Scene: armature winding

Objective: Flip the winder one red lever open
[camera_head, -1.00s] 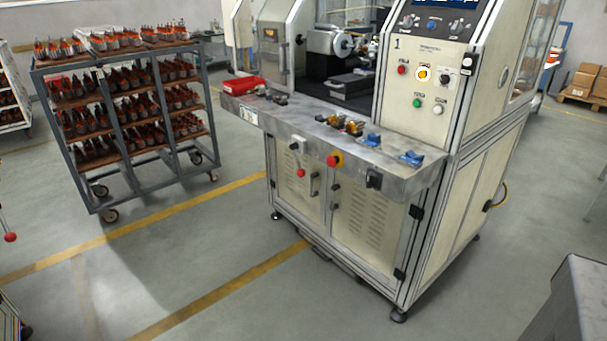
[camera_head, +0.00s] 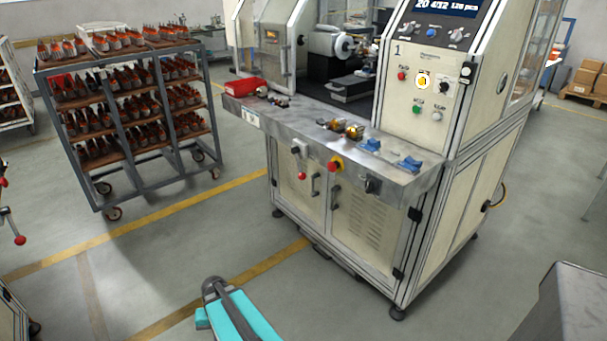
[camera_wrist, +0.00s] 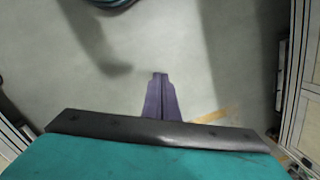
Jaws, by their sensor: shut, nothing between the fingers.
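Winder one (camera_head: 360,220) is the cream machine with a "1" on its panel, right of centre in the head view. Its red lever (camera_head: 301,175) is a red ball on a short arm, hanging down below a pale switch box (camera_head: 298,148) on the front. My teal and grey arm (camera_head: 240,318) shows at the bottom of the head view, apart from the machine. In the wrist view my gripper (camera_wrist: 160,78) has its two purple fingers together, with nothing between them, above bare floor. The lever is not identifiable in the wrist view.
The steel ledge (camera_head: 300,118) juts out above. A loaded rack (camera_head: 130,110) stands left. The floor before the machine is clear.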

